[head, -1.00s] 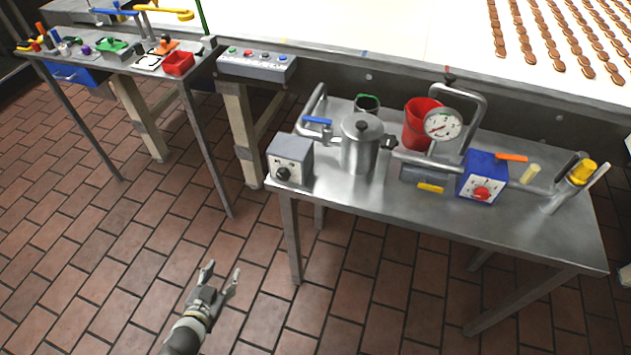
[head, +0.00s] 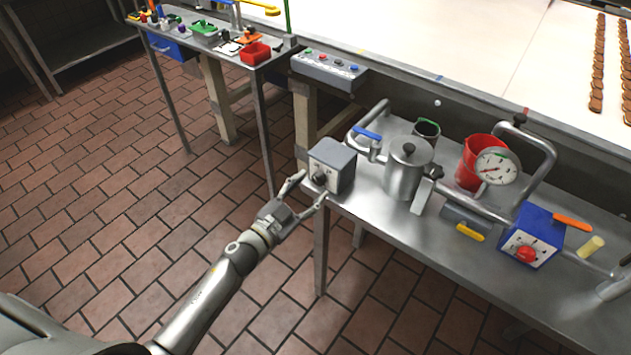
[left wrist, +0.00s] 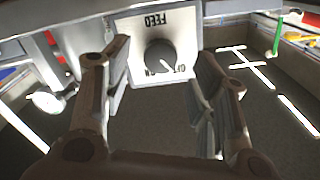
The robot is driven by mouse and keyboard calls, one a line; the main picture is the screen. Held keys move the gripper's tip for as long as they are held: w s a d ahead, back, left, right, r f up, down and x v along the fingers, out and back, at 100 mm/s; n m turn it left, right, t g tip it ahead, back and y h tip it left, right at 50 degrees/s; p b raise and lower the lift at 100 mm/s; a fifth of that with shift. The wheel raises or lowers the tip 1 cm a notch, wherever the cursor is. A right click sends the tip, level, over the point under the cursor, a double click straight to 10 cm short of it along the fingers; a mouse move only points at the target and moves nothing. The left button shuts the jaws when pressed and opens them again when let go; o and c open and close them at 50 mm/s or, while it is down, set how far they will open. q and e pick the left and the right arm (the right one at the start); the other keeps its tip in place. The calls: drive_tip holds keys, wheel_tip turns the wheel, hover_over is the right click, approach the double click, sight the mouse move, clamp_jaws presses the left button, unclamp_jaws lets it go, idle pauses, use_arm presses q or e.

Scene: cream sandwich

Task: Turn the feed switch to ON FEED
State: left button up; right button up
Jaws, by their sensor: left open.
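The feed switch is a grey box (head: 333,165) at the left front corner of the steel table, with a dark round knob (head: 319,178) on its front. In the left wrist view it appears upside down, with the word FEED and the knob (left wrist: 160,55). The knob's white pointer line slants to the lower right there, apparently toward OFF; the small lettering is partly hidden. My left gripper (head: 307,191) is open and empty just in front of the box. Its fingers stand on either side of the knob in the wrist view, with no clear contact. My right gripper is not in view.
A metal pot (head: 406,172), a red bucket (head: 470,172), a gauge (head: 496,167) and a blue box with a red knob (head: 532,238) stand farther right on the table (head: 455,275). A button panel (head: 328,69) is behind. The tiled floor in front is clear.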

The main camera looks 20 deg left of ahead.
sight(317, 182)
use_arm(q)
drive_tip(key=shift+x, duration=1.6)
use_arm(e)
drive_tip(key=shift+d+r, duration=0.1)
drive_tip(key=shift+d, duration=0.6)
use_arm(q)
drive_tip(key=c, duration=1)
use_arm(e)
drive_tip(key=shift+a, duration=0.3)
